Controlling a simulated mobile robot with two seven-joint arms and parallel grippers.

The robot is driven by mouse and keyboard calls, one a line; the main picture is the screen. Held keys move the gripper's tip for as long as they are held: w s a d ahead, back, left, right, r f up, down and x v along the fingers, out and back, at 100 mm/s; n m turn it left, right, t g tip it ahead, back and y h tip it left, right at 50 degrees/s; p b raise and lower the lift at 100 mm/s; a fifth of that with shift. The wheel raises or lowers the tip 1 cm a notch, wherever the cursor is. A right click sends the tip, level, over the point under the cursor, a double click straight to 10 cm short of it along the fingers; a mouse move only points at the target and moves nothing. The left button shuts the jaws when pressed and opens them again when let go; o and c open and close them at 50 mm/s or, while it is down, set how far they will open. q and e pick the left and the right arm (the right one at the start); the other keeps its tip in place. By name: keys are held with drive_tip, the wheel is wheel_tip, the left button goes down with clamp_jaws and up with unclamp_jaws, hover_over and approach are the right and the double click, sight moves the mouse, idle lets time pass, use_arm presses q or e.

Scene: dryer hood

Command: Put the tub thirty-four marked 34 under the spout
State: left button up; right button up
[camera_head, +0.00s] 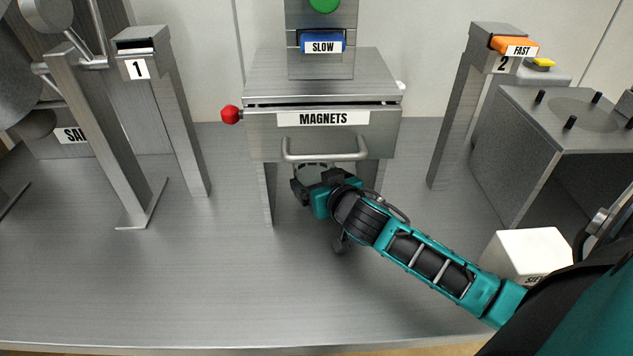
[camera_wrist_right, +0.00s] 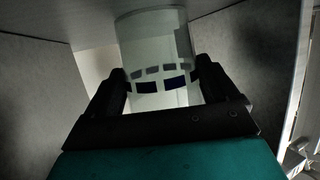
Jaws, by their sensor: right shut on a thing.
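My right gripper (camera_head: 315,182) is shut on a clear tub (camera_head: 312,170) beneath the front of the MAGNETS housing (camera_head: 322,133). In the right wrist view the tub (camera_wrist_right: 153,40) stands between the two fingers (camera_wrist_right: 162,82), with a band of dark blocks around it. No number 34 can be read on it. The tub's far end is close to a grey surface in the wrist view; I cannot tell whether they touch. The spout is not visible; the housing covers the space under it. My left gripper is not in view.
The housing stands on two legs, with a bar handle (camera_head: 325,156) just above my gripper and a red knob (camera_head: 230,115) at its left. Posts marked 1 (camera_head: 180,120) and 2 (camera_head: 462,115) flank it. A white box (camera_head: 525,255) sits near my right arm. The front-left bench (camera_head: 150,280) is clear.

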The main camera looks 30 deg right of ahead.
drive_tip(key=shift+s+d, duration=0.1)
drive_tip(key=shift+d, duration=0.6)
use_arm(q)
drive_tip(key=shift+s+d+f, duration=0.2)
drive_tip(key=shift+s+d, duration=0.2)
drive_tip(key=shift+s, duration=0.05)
